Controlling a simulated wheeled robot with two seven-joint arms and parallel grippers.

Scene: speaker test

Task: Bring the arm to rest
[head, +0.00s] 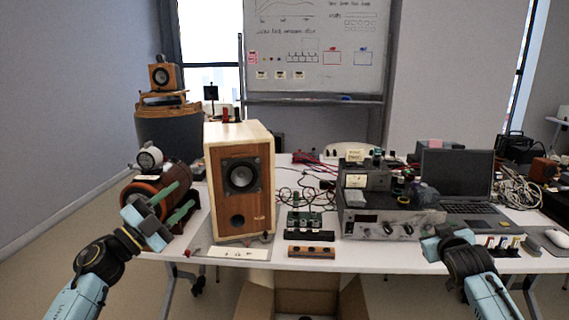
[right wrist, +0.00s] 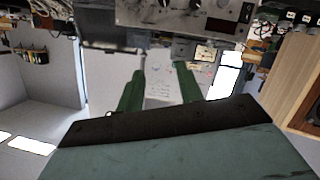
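My left gripper (head: 185,195) is in the head view at the left, in front of a brown cylindrical unit and left of the wooden speaker. Its two green fingers are apart with nothing between them. My right gripper (head: 447,240) is at the table's front edge, below the laptop; its fingers are hidden in the head view. In the right wrist view its two green fingers (right wrist: 160,72) are spread with a gap between them and hold nothing. Both arms are bent forward, with the grippers near the front of the table.
The white table (head: 345,262) carries a wooden speaker (head: 240,185), a grey test instrument (head: 390,222), a laptop (head: 455,175) and loose cables. A brown cylindrical unit (head: 160,190) is beside my left gripper. An open cardboard box (head: 305,298) stands below the front edge.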

